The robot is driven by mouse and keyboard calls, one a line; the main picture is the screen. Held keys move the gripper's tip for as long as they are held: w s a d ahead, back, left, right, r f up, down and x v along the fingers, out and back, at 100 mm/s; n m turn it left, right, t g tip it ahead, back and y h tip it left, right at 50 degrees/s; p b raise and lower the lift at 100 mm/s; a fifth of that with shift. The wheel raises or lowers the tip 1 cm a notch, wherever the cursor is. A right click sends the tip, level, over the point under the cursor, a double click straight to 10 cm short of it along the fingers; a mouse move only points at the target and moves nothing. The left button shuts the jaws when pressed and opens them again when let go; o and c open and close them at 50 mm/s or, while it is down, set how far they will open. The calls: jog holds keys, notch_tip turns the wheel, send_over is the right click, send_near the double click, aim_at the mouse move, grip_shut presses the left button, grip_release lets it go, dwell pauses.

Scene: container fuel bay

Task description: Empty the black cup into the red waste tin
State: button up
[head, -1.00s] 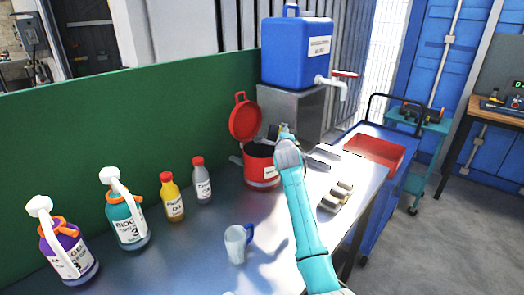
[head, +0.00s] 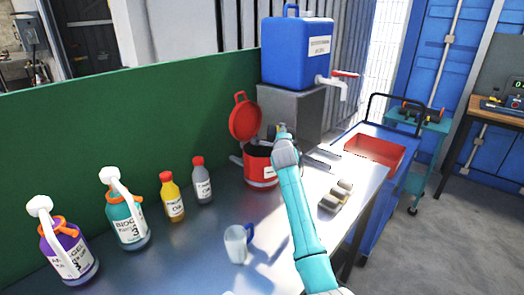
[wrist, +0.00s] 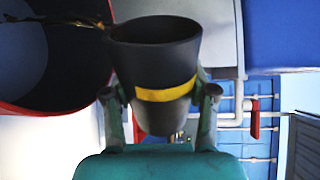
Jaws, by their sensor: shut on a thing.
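The black cup (wrist: 155,50) with a yellow band is held between the fingers of my gripper (wrist: 160,98) in the wrist view. The cup is tipped, and a thin brown stream runs from its rim toward the red waste tin (wrist: 60,108), whose dark mouth fills the left of that view. In the head view the tin (head: 262,172) stands on the bench with its lid raised at the back left. My gripper (head: 280,132) is above the tin's right side there, mostly hiding the cup.
A clear mug with a blue handle (head: 236,245) stands in front of the tin. A blue canister (head: 297,52) with a tap sits behind on a metal stand.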

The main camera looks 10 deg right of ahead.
jog(key=shift+a+r+n, duration=0.1)
jog(key=shift+r+n, duration=0.2)
jog(key=shift+n, duration=0.3)
jog(key=shift+a+f+n, duration=0.2)
jog(key=shift+f+n, duration=0.15)
jog(key=shift+n, duration=0.25)
dwell(0.5)
